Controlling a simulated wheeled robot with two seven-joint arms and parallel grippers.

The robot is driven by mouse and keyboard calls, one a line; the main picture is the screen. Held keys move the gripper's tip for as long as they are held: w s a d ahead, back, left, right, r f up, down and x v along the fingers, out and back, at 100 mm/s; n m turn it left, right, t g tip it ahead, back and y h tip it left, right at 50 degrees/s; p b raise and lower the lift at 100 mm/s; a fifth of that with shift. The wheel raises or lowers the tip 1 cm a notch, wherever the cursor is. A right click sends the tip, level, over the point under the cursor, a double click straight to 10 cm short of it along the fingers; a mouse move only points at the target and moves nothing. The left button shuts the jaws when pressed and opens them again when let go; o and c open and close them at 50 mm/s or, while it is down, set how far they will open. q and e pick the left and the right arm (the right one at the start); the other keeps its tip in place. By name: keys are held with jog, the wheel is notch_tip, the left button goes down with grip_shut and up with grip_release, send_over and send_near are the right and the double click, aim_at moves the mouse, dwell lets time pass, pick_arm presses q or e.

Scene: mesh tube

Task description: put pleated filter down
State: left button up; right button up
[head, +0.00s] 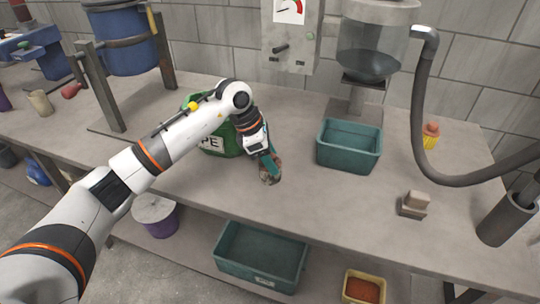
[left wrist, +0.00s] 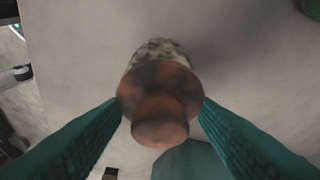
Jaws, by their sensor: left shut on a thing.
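The pleated filter (left wrist: 160,92) is a short piece with a rusty orange-brown end and a mottled grey-white body. My left gripper (head: 270,166) is shut on it, with a teal finger on either side in the left wrist view. In the head view the filter (head: 270,175) is small and partly covered by the fingers, over the front part of the bench top (head: 330,195). I cannot tell whether it touches the bench. My right gripper is not in view.
A green container (head: 217,146) stands behind my left arm. The bench between filter and block is clear. Another teal bin (head: 262,276) is below.

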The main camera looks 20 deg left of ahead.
pick_arm(q)
jog(key=o, duration=0.5)
jog(key=shift+f, duration=0.1)
jog(key=o, duration=0.5)
jog(key=shift+c, duration=0.2)
jog(key=shift+r, duration=0.35)
jog(key=v, duration=1.1)
jog(key=shift+a+r+b, duration=0.2)
jog(key=shift+r+b, duration=0.1)
